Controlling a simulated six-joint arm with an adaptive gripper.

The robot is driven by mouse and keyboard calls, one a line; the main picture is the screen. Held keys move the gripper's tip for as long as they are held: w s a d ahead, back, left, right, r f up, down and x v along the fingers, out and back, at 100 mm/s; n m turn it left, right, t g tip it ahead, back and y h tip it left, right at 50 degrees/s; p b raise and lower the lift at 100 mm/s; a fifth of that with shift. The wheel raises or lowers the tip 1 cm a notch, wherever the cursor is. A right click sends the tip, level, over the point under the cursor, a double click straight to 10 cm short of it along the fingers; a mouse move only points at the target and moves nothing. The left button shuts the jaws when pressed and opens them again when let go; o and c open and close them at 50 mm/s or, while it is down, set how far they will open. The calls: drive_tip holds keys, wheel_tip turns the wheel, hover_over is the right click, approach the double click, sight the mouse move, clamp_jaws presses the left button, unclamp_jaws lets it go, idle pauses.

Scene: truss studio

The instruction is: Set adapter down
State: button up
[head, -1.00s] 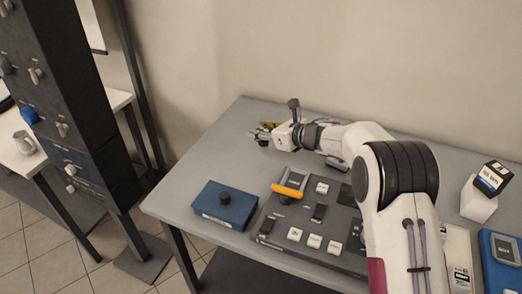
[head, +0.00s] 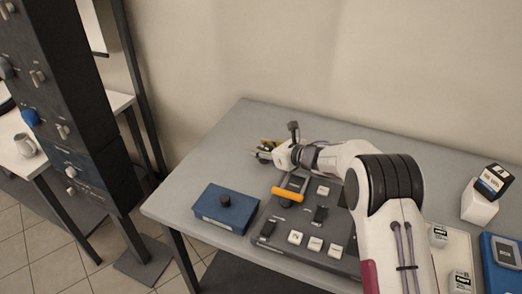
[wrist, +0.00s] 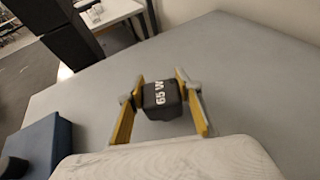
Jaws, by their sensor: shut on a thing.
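The adapter (wrist: 162,98) is a small black block with "65 W" in white on it. In the wrist view it sits between the two yellow-sided fingers of my gripper (wrist: 162,97), which is shut on it. In the head view my gripper (head: 262,152) is over the back left part of the grey table (head: 225,140), behind the blue box. The adapter is too small to make out clearly there. I cannot tell whether its underside touches the table.
A blue box with a black knob (head: 226,212) stands at the table's front left. A dark panel with white keys and an orange-handled piece (head: 287,193) lies right of it. A white block with a dark box (head: 491,181) is far right. The back left table is clear.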

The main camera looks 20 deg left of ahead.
drive_tip(key=shift+f, duration=0.55)
drive_tip(key=shift+c, duration=0.2)
drive_tip(key=shift+f, duration=0.1)
drive_tip(key=o, duration=1.2)
drive_tip(key=shift+d, duration=0.1)
drive_tip(key=shift+s+d+r, duration=0.15)
drive_tip(key=shift+d+r, duration=0.2)
drive_tip(key=shift+d, duration=0.05)
drive_tip(key=shift+v, duration=5.45)
drive_tip(key=shift+f, duration=0.1)
